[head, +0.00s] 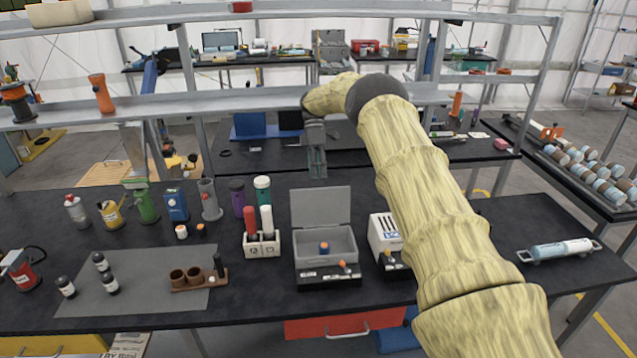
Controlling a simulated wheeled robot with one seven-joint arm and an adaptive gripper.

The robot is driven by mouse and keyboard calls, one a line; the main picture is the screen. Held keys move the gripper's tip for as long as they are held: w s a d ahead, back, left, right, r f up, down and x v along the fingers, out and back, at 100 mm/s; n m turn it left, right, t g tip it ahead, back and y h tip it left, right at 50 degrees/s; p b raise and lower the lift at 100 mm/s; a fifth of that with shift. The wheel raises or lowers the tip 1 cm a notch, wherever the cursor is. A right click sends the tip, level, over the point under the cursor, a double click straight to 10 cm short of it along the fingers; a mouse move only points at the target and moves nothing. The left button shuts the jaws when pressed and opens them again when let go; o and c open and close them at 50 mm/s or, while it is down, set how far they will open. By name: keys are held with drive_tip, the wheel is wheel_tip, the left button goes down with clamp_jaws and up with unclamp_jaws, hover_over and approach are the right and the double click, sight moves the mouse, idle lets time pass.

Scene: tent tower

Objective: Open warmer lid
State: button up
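A grey box, which looks like the warmer (343,247), stands on the black table near the middle. Its flat grey lid (320,207) stands upright at the back edge, so the box is open. A dark blue item with an orange top (324,247) is inside. A dark control panel (328,274) with an orange knob is at its front. My gripper (317,174) hangs pointing down, above and behind the lid in the picture. It appears apart from the lid, and I see nothing held in it. Its finger gap is too small to make out.
A white slotted device (384,233) stands just right of the box, close to my arm. A white holder (262,244) with red and white bottles is to the left. Several bottles and a grey mat (135,290) fill the left side. A metal shelf (240,101) spans behind the table.

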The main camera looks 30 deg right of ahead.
drive_tip(key=shift+v, duration=1.3)
